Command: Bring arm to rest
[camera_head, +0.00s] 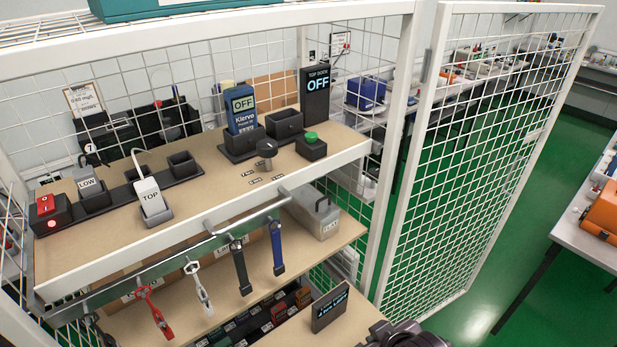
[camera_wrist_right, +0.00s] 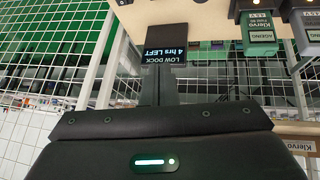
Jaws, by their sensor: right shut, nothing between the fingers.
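My right gripper (camera_head: 405,337) shows only in part at the bottom edge of the head view, in front of the lower shelf and right of the low dock display (camera_head: 330,307). In the right wrist view the gripper's fingers (camera_wrist_right: 158,88) are shut together with nothing between them. The low dock display (camera_wrist_right: 166,52) shows beyond them, reading "LOW DOCK 4 hrs LEFT". A blue tester (camera_head: 241,108) reading OFF stands upright in a dock on the upper shelf. My left gripper is not in view.
An open mesh door (camera_head: 470,150) stands at right; green floor (camera_head: 500,250) is clear beyond.

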